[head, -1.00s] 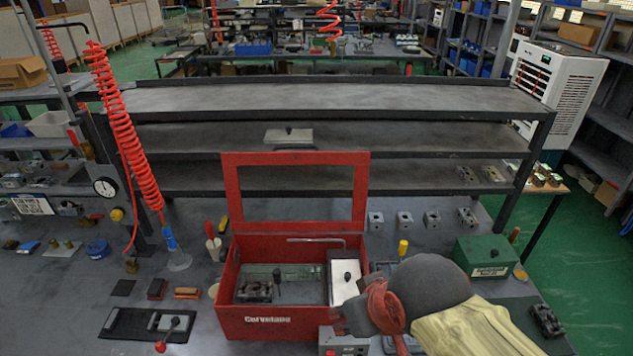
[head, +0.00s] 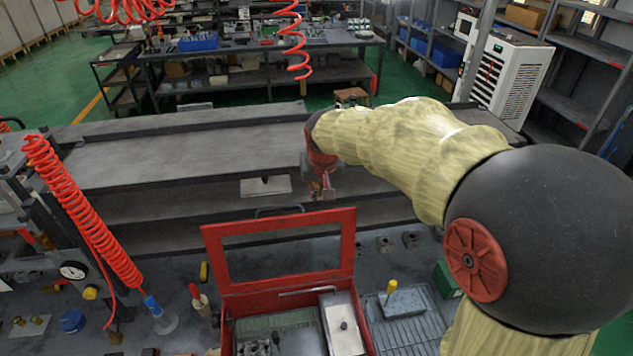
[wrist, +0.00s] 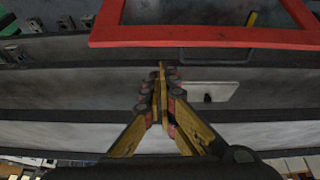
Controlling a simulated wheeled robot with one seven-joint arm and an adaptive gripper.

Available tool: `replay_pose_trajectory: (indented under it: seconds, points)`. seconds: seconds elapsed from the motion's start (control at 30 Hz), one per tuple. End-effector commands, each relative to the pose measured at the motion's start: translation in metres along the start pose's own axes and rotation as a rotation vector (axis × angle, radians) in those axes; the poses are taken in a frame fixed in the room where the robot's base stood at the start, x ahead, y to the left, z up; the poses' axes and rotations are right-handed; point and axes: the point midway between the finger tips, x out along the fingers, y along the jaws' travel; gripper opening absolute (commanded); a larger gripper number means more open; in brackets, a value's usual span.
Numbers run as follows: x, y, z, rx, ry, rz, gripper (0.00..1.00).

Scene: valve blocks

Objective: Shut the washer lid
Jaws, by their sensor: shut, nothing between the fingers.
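The red washer (head: 227,335) stands on the bench at the bottom of the head view, its top open. Its lid (head: 348,243), a red frame around a dark see-through pane, stands raised at the back edge. A handle (head: 280,210) shows at the lid's top edge. My gripper (head: 322,192) is beyond the lid, near its upper right corner, over the rear shelves. In the wrist view, my gripper (wrist: 160,75) has its fingertips together with nothing between them. The lid's red edge (wrist: 205,38) lies above the fingertips there, apart from them in the picture.
A tiered grey shelf (head: 170,160) runs behind the washer, with a light grey plate (head: 265,186) on it. A red coiled hose (head: 85,215) hangs at left. A grey ribbed tray (head: 405,310) and a green box (head: 446,280) are to the washer's right.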

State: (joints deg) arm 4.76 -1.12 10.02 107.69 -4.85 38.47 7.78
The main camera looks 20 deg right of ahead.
Motion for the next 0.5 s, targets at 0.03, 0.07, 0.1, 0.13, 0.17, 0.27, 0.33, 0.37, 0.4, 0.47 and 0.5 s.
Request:
replay_pose_trajectory:
  seconds: [0.03, 0.07, 0.1, 0.13, 0.17, 0.27, 0.33, 0.37, 0.4, 0.47, 0.5]
  points:
    - [-0.005, 0.000, -0.011, 0.006, 0.028, -0.001, 0.00]
    - [-0.006, 0.000, -0.016, 0.010, 0.041, -0.001, 0.00]
    - [-0.007, 0.000, -0.020, 0.019, 0.054, -0.002, 0.00]
    - [-0.005, -0.001, -0.021, 0.026, 0.059, -0.002, 0.00]
    - [-0.004, -0.001, -0.021, 0.030, 0.062, -0.003, 0.00]
    - [0.005, -0.001, -0.021, 0.034, 0.058, -0.003, 0.00]
    - [0.015, -0.001, -0.021, 0.033, 0.057, -0.003, 0.00]
    - [0.020, -0.001, -0.021, 0.033, 0.056, -0.003, 0.00]
    - [0.028, -0.001, -0.022, 0.033, 0.055, -0.003, 0.00]
    - [0.039, -0.001, -0.022, 0.034, 0.056, -0.003, 0.00]
    - [0.047, -0.001, -0.023, 0.034, 0.056, -0.003, 0.00]
